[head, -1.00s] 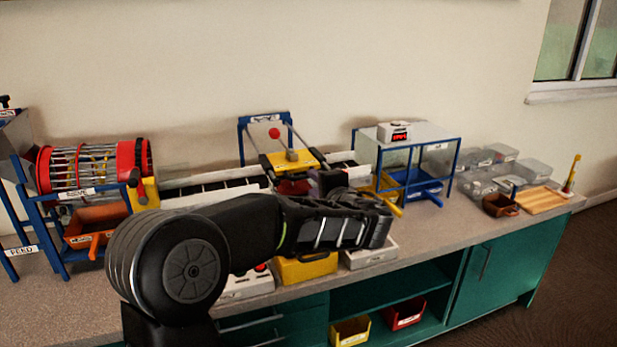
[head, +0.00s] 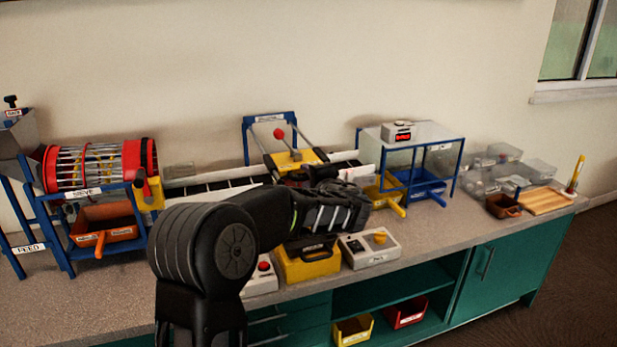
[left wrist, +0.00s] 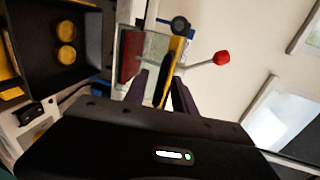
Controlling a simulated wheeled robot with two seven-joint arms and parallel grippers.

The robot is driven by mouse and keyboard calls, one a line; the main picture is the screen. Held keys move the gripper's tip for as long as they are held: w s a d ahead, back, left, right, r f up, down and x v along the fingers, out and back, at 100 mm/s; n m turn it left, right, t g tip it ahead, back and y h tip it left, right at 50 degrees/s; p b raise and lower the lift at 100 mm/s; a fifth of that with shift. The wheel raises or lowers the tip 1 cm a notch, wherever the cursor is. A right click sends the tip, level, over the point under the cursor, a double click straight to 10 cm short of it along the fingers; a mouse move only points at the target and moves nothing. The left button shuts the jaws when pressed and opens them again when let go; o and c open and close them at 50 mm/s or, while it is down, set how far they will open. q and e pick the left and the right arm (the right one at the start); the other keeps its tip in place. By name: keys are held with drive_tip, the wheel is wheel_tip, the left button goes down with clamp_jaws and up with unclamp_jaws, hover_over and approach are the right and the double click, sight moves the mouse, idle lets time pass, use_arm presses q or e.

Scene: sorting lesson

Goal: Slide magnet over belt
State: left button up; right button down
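The magnet carriage has a yellow plate (head: 292,158) and a red knob (head: 280,133) on a lever. It sits on two rails of a blue frame above the belt (head: 220,187). My left gripper (head: 345,193) is in front of the belt, just right of and nearer than the carriage; its fingertips are hidden in the head view. In the left wrist view its purple fingers (left wrist: 160,84) are apart, with a dark upright part and some yellow showing between or behind them. The red knob (left wrist: 222,57) is right of the fingers, outside them. Contact cannot be told. My right gripper is not in view.
A sieve drum (head: 95,165) stands at left over an orange bin (head: 103,228). A blue-framed stand (head: 410,150) with bins is at right. Clear trays are far right.

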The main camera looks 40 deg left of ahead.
use_arm(q)
clamp_jaws()
idle(1.4)
